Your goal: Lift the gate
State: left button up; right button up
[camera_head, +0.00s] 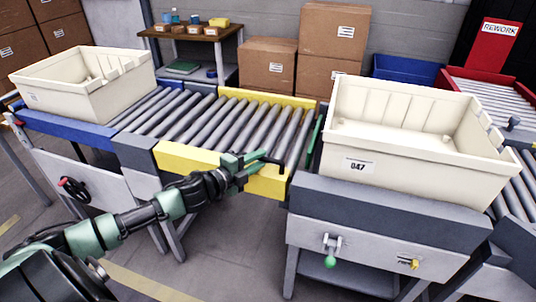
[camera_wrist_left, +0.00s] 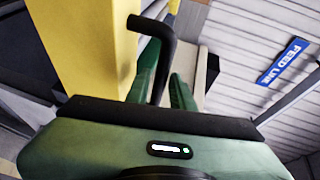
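The gate is a yellow-framed roller section (camera_head: 190,157) lying level in the conveyor line, between the blue-sided left section and the grey right section. A black bent handle (camera_head: 272,161) sticks out of its yellow front side, near the right end. My left gripper (camera_head: 262,163) is at this handle, its green fingers apart on either side of it. In the left wrist view, the handle (camera_wrist_left: 166,45) runs down between the fingers (camera_wrist_left: 168,75), beside the yellow frame (camera_wrist_left: 92,45). Whether a finger touches the handle is hard to tell. My right gripper is not in view.
A cream tote (camera_head: 85,88) stands on the left section, another labelled 047 (camera_head: 400,165) on the right section. The gate's rollers (camera_head: 225,122) are bare. A green-knobbed latch (camera_head: 330,252) hangs on the right section's front. Boxes and a wooden bench (camera_head: 190,32) stand behind.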

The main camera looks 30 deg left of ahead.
aim_at(268, 164)
pick_arm(q)
jog(key=shift+x, duration=2.15)
jog(key=shift+f, duration=0.1)
grip_shut()
